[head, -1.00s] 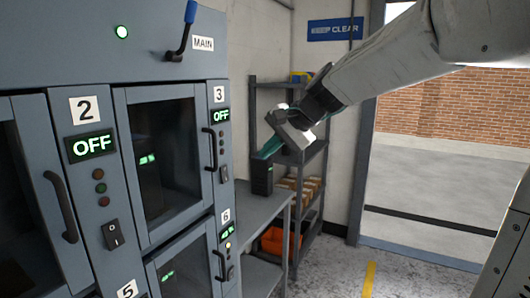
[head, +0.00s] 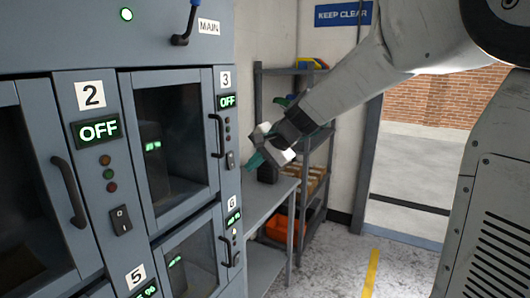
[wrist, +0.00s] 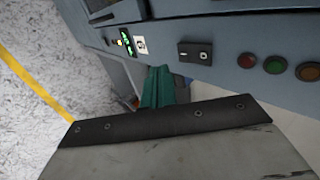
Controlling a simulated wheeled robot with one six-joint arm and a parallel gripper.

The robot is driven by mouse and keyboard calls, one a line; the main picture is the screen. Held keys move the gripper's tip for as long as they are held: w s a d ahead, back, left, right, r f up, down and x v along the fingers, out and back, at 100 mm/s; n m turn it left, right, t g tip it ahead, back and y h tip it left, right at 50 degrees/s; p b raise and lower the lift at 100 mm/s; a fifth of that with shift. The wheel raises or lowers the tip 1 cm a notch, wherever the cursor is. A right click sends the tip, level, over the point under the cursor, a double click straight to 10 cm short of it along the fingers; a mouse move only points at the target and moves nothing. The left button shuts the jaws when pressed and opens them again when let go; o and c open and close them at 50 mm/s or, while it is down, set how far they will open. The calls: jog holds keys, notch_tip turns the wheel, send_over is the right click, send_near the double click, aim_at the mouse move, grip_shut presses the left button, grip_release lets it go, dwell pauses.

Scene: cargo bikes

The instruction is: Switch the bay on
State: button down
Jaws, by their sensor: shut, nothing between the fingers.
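Bay 3 has a display reading OFF (head: 226,101), three small lamps below it, and a black rocker switch (head: 230,160). That switch (wrist: 195,53) also shows in the wrist view, beside red, green and amber lamps. Bay 2 also reads OFF (head: 99,130), with its own rocker switch (head: 121,219). My gripper (head: 253,163), with teal fingers, is just right of bay 3's panel. In the wrist view my gripper (wrist: 158,72) is shut and empty, below and left of the switch in the picture. It appears apart from the switch.
The MAIN lever (head: 186,27) has a blue handle; a green lamp (head: 126,14) is lit. Bay 3's door handle (head: 217,136) sticks out beside its panel. Bay 6's display (head: 233,218) is lit. A bench (head: 267,200) and shelf rack (head: 318,160) stand beyond.

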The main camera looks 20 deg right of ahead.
aim_at(232, 165)
jog(key=shift+w+a+f, duration=0.15)
jog(key=shift+w+a, duration=0.5)
jog(key=shift+w, duration=0.2)
jog(key=shift+w+a+f, duration=0.15)
jog(key=shift+w+a, duration=0.45)
jog(key=shift+w, duration=0.2)
jog(key=shift+w+a, duration=0.1)
jog(key=shift+w, duration=0.05)
jog(key=shift+r, duration=0.1)
jog(key=shift+r, duration=0.7)
